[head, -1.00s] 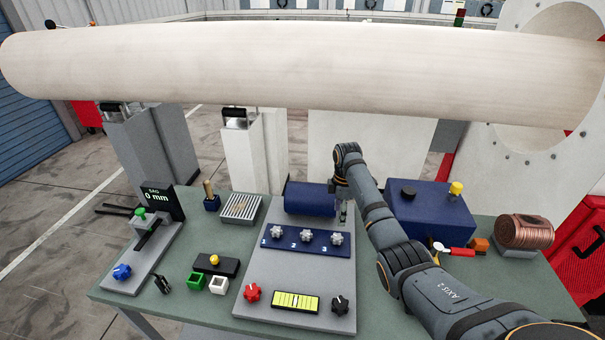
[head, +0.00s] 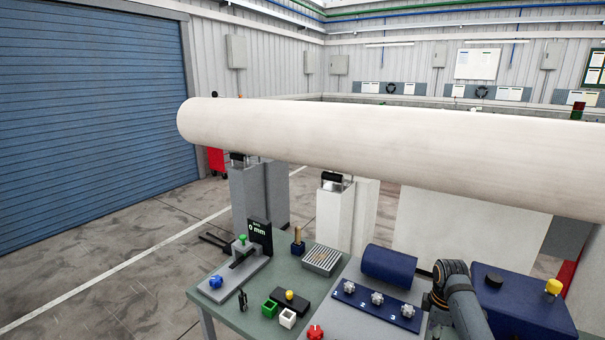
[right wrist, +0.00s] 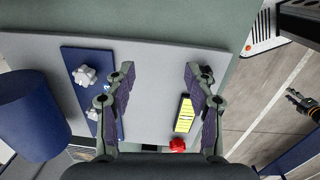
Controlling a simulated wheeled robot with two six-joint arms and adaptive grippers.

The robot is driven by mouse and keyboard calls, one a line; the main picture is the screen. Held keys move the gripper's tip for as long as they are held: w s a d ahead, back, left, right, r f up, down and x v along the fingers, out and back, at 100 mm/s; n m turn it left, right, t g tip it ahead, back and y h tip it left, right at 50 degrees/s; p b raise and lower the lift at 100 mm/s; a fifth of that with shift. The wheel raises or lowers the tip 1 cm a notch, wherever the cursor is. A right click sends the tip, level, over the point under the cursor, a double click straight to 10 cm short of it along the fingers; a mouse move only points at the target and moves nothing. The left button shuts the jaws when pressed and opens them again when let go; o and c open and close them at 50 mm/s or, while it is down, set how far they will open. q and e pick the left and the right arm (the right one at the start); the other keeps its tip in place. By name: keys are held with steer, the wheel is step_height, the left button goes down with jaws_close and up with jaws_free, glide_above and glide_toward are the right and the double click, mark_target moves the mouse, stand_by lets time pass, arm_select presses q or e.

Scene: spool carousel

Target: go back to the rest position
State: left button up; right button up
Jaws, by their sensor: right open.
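My right arm comes in at the lower right of the head view, its wrist over the grey plate (head: 340,312) on the workbench. In the right wrist view my right gripper (right wrist: 160,75) is open, with nothing between its fingers. Below it lie the grey plate, the blue panel (right wrist: 73,61) with star knobs (right wrist: 85,75), the yellow-green level (right wrist: 185,113) and the red knob (right wrist: 178,145). A dark jointed part at the right edge of the wrist view looks like my left gripper (right wrist: 297,100); its jaws are too small to read.
The long pale roll (head: 400,145) spans above the back of the green workbench (head: 232,312). A blue cylinder (head: 388,264) and a blue box (head: 520,310) stand near my right wrist. A slide gauge (head: 235,270) and small blocks are left. Floor left of the bench is clear.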

steer(key=s+a+f+m+t, duration=0.1)
steer(key=s+a+f+m, duration=0.25)
steer(key=s, duration=0.35)
steer(key=s+a+f+m+t, duration=0.1)
steer(key=s+a+f+m, duration=0.25)
steer(key=s, duration=0.45)
steer(key=s+a+r+m+t, duration=0.1)
steer(key=s+a+r+m, duration=0.15)
steer(key=s, duration=0.35)
steer(key=s+a+r+m, duration=0.2)
steer(key=s+r, duration=0.1)
steer(key=s, duration=0.3)
step_height(320, 180, down, 34)
steer(key=s+d+g+b, duration=0.1)
steer(key=s+d+b, duration=0.15)
steer(key=b, duration=0.45)
arm_select(q)
step_height(320, 180, down, 11)
steer(key=w+b, duration=0.1)
steer(key=b, duration=0.3)
arm_select(e)
steer(key=s+d+f+g, duration=0.1)
steer(key=s+f, duration=1.7)
steer(key=f, duration=0.2)
steer(key=shift+d+m, duration=0.25)
steer(key=shift+m, duration=0.1)
